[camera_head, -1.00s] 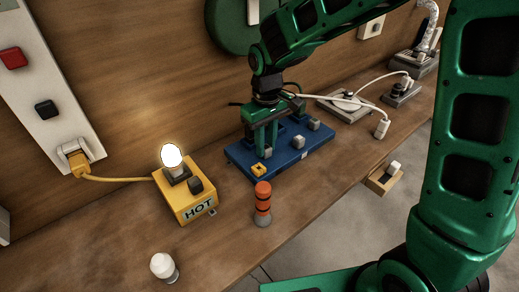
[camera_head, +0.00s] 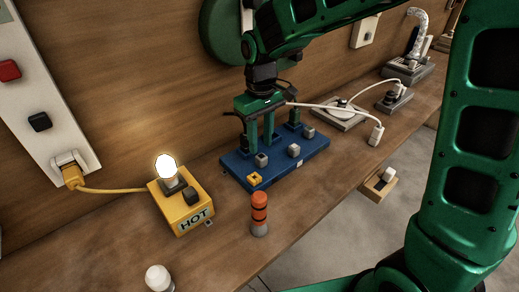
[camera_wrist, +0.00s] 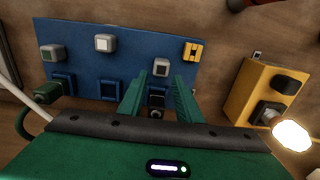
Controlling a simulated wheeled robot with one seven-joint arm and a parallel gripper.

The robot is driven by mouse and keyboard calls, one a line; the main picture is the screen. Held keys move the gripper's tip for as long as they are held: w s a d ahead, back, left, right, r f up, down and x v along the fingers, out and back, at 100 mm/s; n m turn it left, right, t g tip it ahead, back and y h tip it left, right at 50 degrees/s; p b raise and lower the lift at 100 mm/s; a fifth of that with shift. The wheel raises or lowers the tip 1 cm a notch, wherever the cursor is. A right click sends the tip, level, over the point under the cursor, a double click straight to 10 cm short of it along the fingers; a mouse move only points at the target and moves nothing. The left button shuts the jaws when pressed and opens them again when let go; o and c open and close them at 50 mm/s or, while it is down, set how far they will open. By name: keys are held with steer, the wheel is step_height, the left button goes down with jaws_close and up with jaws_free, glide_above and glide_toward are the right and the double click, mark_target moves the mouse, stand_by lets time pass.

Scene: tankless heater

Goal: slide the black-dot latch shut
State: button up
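A blue board (camera_head: 237,168) lies on the wooden bench and also shows in the wrist view (camera_wrist: 78,37). Grey square knobs stand along it: a near one (camera_wrist: 160,68), a white-topped one (camera_wrist: 104,43) and one at the far left (camera_wrist: 47,53). Dark square sockets (camera_wrist: 110,89) sit behind the knobs. My gripper (camera_head: 260,143) is over the back of the board, fingers pointing down. In the wrist view it is open (camera_wrist: 157,92), with the near knob just beyond the fingertips and a dark fitting between the fingers.
A yellow HOT box (camera_head: 180,206) with a lit bulb (camera_head: 166,166) stands left of the board. A yellow clip (camera_head: 255,179) sits on the board's near corner. White cables and plugs (camera_head: 376,133) lie to the right.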

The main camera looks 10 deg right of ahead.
mark_target(260, 154)
step_height(260, 154, up, 6)
stand_by(0.4)
steer(key=s+d+r+m, duration=0.1)
steer(key=s+d+m, duration=0.25)
steer(key=d, duration=0.65)
steer(key=s+d+m, duration=0.2)
steer(key=s+d, duration=0.3)
steer(key=d, duration=0.5)
steer(key=s+d+f+m, duration=0.2)
steer(key=s+d, duration=0.3)
steer(key=s, duration=0.4)
steer(key=s+d+f+m, duration=0.2)
steer(key=s+d+m, duration=0.3)
steer(key=s, duration=0.4)
steer(key=shift+s, duration=0.2)
